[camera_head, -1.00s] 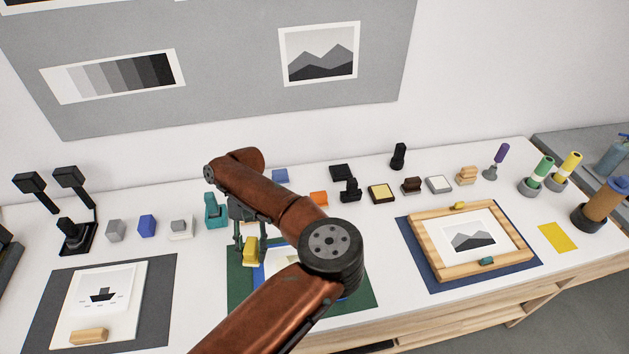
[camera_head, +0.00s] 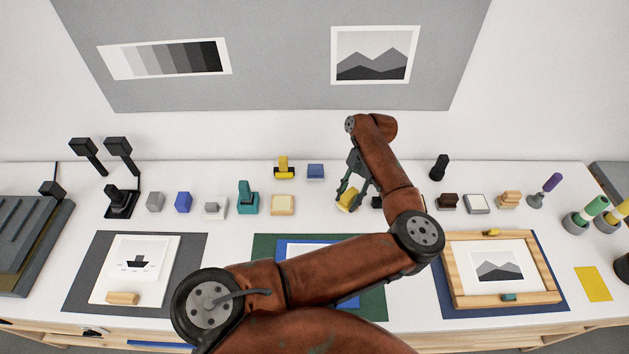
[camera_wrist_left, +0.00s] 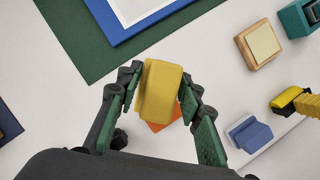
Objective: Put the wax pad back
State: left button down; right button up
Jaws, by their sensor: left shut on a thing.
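A yellow block (camera_head: 347,201), which seems to be the wax pad, is held by my left gripper (camera_head: 352,192). In the left wrist view the yellow block (camera_wrist_left: 159,90) is between the two green-lined fingers of my left gripper (camera_wrist_left: 160,95). The gripper is over the white table, behind the green mat (camera_head: 263,246). An orange piece (camera_wrist_left: 166,122) shows partly from under the block in the wrist view. I cannot tell the gap between the block and the table. My right gripper is not in view.
A blue block (camera_head: 315,170), a yellow-and-black stamp (camera_head: 284,168) and a wooden pad (camera_head: 283,205) stand left of the gripper. A black stamp (camera_head: 439,167) stands to the right. My arm covers part of the mat and the blue-edged sheet (camera_head: 283,246).

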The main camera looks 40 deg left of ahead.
pick_arm(q)
jog(key=s+a+f+m+y+p, duration=0.1)
jog(key=s+a+m+p, duration=0.2)
jog(key=a+p, duration=0.4)
jog(key=a+m, duration=0.1)
jog(key=a, duration=0.3)
jog(key=shift+a+f+t+y+p, duration=0.3)
jog(key=shift+f, duration=0.05)
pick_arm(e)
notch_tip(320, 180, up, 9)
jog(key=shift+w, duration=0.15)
pick_arm(q)
notch_tip(320, 180, down, 6)
jog(key=b, duration=0.6)
jog(key=shift+b, duration=0.4)
jog(key=shift+r, duration=0.1)
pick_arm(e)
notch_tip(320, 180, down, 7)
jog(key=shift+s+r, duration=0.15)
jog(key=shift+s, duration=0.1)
pick_arm(q)
jog(key=shift+b, duration=0.4)
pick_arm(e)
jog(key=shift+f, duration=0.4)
